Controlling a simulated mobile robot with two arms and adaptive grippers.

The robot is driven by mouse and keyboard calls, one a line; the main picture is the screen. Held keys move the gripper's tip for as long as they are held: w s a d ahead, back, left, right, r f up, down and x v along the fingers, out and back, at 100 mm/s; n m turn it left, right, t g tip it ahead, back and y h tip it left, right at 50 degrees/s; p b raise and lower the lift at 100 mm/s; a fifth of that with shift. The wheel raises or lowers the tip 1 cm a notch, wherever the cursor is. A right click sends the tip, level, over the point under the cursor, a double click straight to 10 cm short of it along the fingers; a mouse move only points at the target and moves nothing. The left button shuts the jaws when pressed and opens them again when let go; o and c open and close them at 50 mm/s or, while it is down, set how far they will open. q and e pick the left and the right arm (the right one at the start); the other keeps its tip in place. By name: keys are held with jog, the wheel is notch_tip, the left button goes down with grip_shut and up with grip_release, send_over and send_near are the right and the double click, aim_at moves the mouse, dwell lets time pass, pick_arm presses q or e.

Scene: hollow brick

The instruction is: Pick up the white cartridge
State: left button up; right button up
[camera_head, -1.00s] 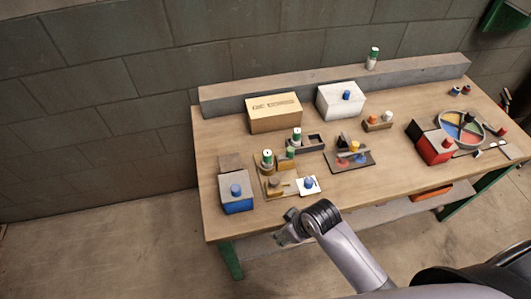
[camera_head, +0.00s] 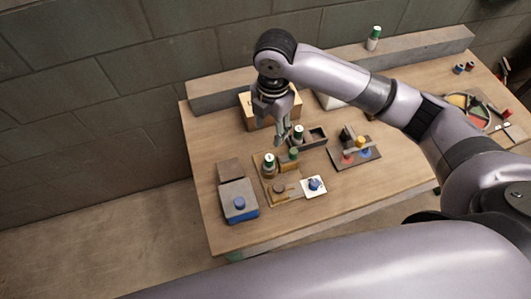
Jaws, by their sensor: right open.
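Several white cylinders with green tops could be the white cartridge. One (camera_head: 298,132) stands in the dark tray (camera_head: 317,135). Another (camera_head: 268,161) stands upright on the tan board (camera_head: 263,190), left of a small green-topped piece (camera_head: 293,154). A third (camera_head: 374,38) stands on the grey ledge at the back. My right gripper (camera_head: 282,137) hangs pointing down, just left of the cartridge at the dark tray. It is open and holds nothing. Whether it touches that cartridge, I cannot tell. My left gripper is not in view.
A cardboard box (camera_head: 248,104) and a white box (camera_head: 328,101) are partly hidden behind my right arm. A blue-and-grey box (camera_head: 238,203) stands at the front left. A white card with a blue knob (camera_head: 314,185) lies near the front edge. The grey ledge (camera_head: 215,95) runs along the back.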

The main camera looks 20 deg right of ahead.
jog(key=p, duration=0.1)
send_over(269, 157)
notch_tip(269, 157, down, 4)
jog(key=shift+n, duration=0.3)
jog(key=f, duration=0.2)
jog(key=f+p, duration=0.1)
jog(key=f, duration=0.3)
jog(key=shift+d+f+p, duration=0.25)
jog(key=shift+d+p, duration=0.05)
jog(key=shift+f, duration=0.45)
jog(key=shift+a+f+p, duration=0.1)
jog(key=shift+f+p, duration=0.25)
jog(key=shift+p, duration=0.05)
jog(key=f, duration=0.1)
jog(key=f+p, duration=0.1)
jog(key=f, duration=0.1)
jog(key=shift+s+a+f, duration=0.1)
jog(key=shift+a+f, duration=0.1)
jog(key=shift+f, duration=0.5)
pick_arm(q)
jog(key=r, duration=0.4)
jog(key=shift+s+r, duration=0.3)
pick_arm(e)
jog(key=shift+c, duration=0.5)
